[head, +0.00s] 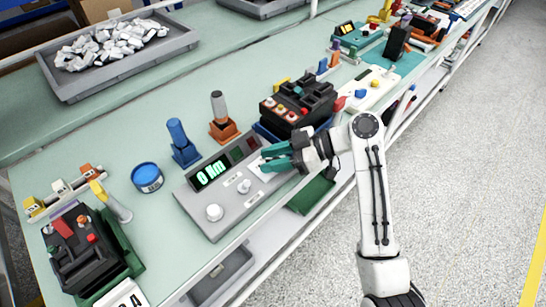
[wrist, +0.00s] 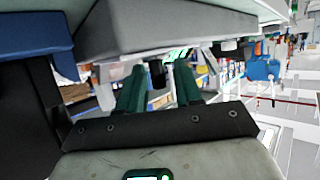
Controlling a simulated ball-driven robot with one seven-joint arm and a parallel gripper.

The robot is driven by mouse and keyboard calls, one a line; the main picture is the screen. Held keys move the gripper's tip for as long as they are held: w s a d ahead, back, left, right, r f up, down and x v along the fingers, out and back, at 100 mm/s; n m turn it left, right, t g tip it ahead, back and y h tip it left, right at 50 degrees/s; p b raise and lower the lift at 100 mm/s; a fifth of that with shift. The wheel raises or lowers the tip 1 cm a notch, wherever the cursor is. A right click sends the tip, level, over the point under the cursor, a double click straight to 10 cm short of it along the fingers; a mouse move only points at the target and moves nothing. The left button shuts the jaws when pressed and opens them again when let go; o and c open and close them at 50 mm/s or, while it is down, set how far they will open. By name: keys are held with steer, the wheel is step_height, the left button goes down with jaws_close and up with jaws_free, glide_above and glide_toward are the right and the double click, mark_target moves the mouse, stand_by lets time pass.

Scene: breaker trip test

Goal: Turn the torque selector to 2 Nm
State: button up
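A grey tester box (head: 233,214) sits on the bench in the head view, with a green display (head: 211,172) reading 0 Nm. Two pale knobs show on its top: a larger one (head: 214,212) at the front left and a smaller one (head: 244,186) nearer the middle. Their labels are too small to read, so I cannot tell which is the torque selector. My gripper (head: 264,160), with teal fingers, is at the box's right end, apart from both knobs. In the wrist view my gripper (wrist: 158,78) has its fingers apart, with nothing held between them.
A black breaker unit (head: 298,103) with coloured buttons stands just behind my gripper. Blue (head: 184,150) and orange (head: 223,130) stands are behind the box. A blue tin (head: 147,177) and another black unit (head: 83,247) are to the left. The bench's front edge is close to the box.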

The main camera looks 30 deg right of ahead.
steer(key=b+v, duration=0.1)
steer(key=v, duration=0.9)
steer(key=shift+s+d, duration=0.2)
steer(key=shift+d, duration=0.15)
stand_by(0.3)
